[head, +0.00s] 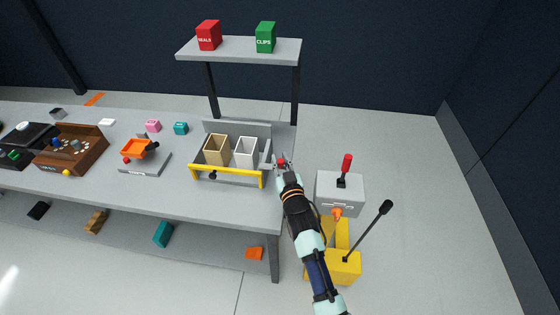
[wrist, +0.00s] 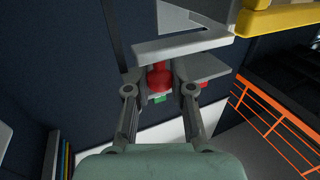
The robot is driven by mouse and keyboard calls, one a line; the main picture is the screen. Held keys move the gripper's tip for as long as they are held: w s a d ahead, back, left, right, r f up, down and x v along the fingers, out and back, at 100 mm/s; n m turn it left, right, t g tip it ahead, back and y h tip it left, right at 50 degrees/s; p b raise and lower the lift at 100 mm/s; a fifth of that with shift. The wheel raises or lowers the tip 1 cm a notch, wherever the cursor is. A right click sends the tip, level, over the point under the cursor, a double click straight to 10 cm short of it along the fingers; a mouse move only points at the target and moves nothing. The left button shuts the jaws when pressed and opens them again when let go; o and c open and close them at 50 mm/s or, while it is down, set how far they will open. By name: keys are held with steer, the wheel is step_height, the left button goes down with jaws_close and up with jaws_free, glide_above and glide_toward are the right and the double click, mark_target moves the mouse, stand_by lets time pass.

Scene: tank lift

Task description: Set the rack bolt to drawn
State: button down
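The rack (head: 226,180) stands near the right end of the bench, with a yellow bar along its front. The bolt's red knob (head: 281,161) is at the rack's right side, partly hidden by my gripper (head: 283,164). In the wrist view the red knob (wrist: 160,78) sits between the two fingers of my gripper (wrist: 160,80), which are drawn in close on both sides of it. The fingers look shut on the knob. A grey bracket (wrist: 180,47) is just beyond it. The bolt's shaft is mostly hidden.
A tan bin (head: 217,150) and a white bin (head: 246,152) stand in the rack. A shelf (head: 240,51) with red and green boxes is above. Right of my arm are a grey box (head: 330,198) with a red lever and a yellow lift (head: 340,268) with a black-knobbed lever.

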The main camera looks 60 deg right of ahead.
steer(key=c, duration=1)
jaws_free()
steer(key=shift+s+d, duration=0.15)
steer(key=shift+s, duration=0.15)
steer(key=shift+w, duration=0.1)
steer(key=v, duration=1.2)
